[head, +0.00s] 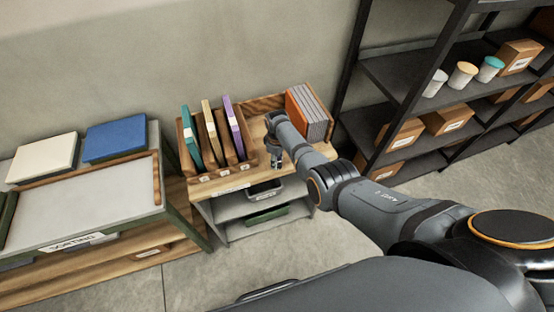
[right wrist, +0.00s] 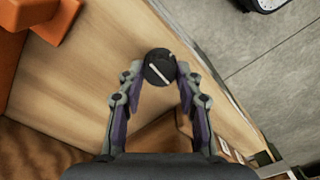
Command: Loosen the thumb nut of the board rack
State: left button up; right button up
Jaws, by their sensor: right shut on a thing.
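The thumb nut (right wrist: 160,67) is a dark round knob with a white line across its top, seen from above in the right wrist view. My right gripper (right wrist: 158,75) has its fingertips on either side of it and is shut on it. In the head view my right gripper (head: 277,163) points down at the front of a wooden table; the nut cannot be made out there. An orange rack with upright grey boards (head: 314,115) stands just behind my right arm, partly hidden by it. Orange parts (right wrist: 40,20) also show in the right wrist view. My left gripper is not in view.
A wooden divider box (head: 232,175) with teal, yellow and purple binders stands left of the gripper. A dark tray (head: 265,188) sits on the shelf below. A sorting table (head: 80,205) is at left, a dark shelf unit (head: 400,75) with boxes at right.

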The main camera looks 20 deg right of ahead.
jog(key=shift+n, duration=0.6)
jog(key=o, duration=1.2)
jog(key=shift+c, duration=0.2)
notch_tip(320, 180, up, 12)
